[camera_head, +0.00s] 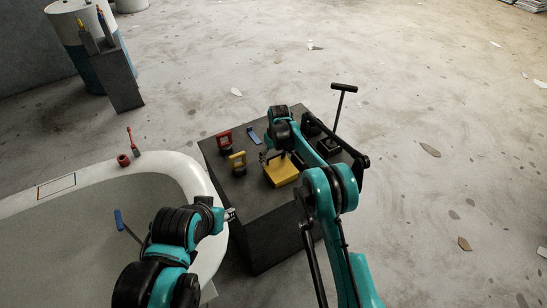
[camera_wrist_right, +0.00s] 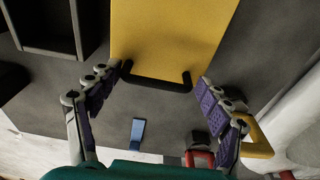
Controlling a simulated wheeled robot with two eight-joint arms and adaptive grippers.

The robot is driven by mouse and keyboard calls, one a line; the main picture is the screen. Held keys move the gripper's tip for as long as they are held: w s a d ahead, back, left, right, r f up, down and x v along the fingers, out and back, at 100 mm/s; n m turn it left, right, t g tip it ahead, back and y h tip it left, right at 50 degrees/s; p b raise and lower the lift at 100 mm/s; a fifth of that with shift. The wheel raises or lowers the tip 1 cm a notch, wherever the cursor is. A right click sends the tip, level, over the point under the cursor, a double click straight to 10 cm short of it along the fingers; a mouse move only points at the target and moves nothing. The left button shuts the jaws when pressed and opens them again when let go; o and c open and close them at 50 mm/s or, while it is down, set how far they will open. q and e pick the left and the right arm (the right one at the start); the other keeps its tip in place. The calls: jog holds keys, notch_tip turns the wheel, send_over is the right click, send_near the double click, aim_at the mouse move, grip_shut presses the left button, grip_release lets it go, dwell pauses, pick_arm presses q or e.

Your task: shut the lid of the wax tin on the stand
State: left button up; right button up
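The yellow wax tin (camera_head: 282,172) sits on the dark stand (camera_head: 252,205). Its flat yellow face (camera_wrist_right: 172,35) fills the top middle of the right wrist view, with a black bar handle (camera_wrist_right: 157,83) along its near edge. In the head view it looks like a low block; I cannot tell surely how far the lid is open. My right gripper (camera_wrist_right: 160,78) is open, with one fingertip near each end of the handle; contact is not clear. It hangs over the tin in the head view (camera_head: 275,157). My left gripper (camera_head: 231,214) is by the tub rim, its fingers small and unclear.
A red clamp (camera_head: 224,142), a yellow clamp (camera_head: 238,162) and a blue strip (camera_head: 254,136) lie left of the tin. A black T-handled tool (camera_head: 340,110) stands at the stand's back right. The white tub (camera_head: 185,170) stands close at left.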

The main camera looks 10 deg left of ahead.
notch_tip(320, 180, up, 12)
jog(key=s, duration=0.1)
jog(key=shift+d, duration=0.45)
jog(key=shift+s, duration=0.1)
jog(key=s+d+r+m+t, duration=0.3)
jog(key=s+d+r+m, duration=0.1)
jog(key=s+d+r, duration=1.15)
jog(key=s+d+f+m+t, duration=0.1)
jog(key=s+d, duration=0.3)
jog(key=s, duration=0.7)
jog(key=s+d+f+m+t, duration=0.2)
jog(key=s+d+f, duration=0.2)
jog(key=s, duration=0.7)
jog(key=shift+s+d+h, duration=0.2)
jog(key=shift+d+h, duration=0.2)
jog(key=shift+d, duration=0.1)
jog(key=shift+f, duration=0.1)
